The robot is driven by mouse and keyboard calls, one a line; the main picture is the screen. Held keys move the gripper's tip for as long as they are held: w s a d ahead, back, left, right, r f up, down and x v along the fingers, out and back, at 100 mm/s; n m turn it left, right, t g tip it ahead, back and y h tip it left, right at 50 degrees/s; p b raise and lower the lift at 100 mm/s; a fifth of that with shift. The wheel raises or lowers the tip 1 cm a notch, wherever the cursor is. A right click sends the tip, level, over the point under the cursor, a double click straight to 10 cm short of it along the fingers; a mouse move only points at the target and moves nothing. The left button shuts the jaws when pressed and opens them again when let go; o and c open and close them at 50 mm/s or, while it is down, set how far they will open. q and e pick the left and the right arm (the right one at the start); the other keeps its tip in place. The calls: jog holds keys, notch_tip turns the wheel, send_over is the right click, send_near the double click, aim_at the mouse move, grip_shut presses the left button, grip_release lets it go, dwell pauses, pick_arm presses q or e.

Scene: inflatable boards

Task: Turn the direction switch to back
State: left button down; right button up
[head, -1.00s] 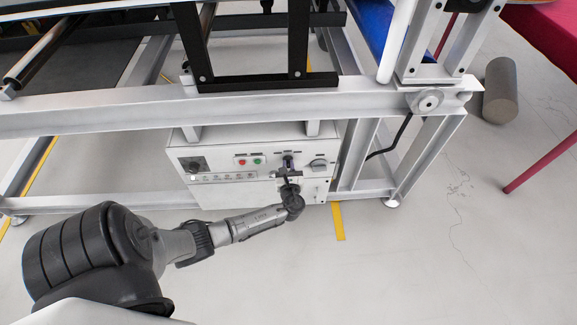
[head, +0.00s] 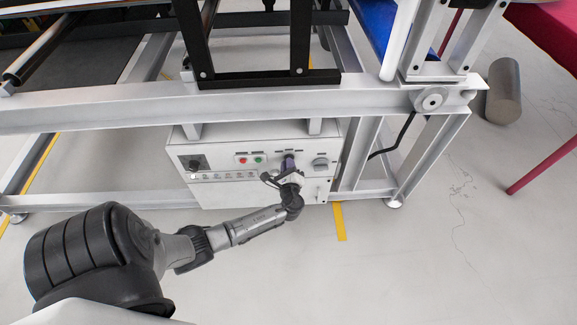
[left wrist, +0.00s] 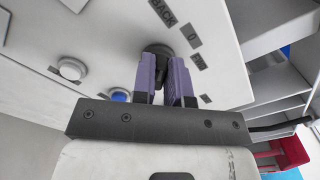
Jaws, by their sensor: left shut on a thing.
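The direction switch is a black round knob (left wrist: 157,51) on the white control box (head: 228,195). In the left wrist view the labels BACK (left wrist: 163,12), 0 (left wrist: 193,42) and one that seems to read FWD (left wrist: 198,62) curve around its upper right. My left gripper (head: 288,164) is at the upper right part of the panel. Its purple-padded fingers (left wrist: 165,70) are shut on the knob's grip, one on each side. The gripper is rolled relative to the panel's edges. The fingers hide much of the knob, so its exact setting cannot be told. My right gripper is not in view.
The panel also has a red button (head: 243,160), a green button (head: 258,160), another knob (head: 320,164) and a row of small buttons. A white frame beam (head: 120,108) passes above the box. A black cable (head: 392,147) hangs to its right.

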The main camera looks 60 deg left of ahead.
pick_arm(q)
jog(key=shift+n, duration=0.4)
jog(key=c, duration=1.1)
grip_release()
jog(key=shift+c, duration=0.2)
jog(key=p+v, duration=0.4)
jog(key=v, duration=1)
jog(key=shift+p, duration=0.35)
jog(key=shift+a, duration=0.1)
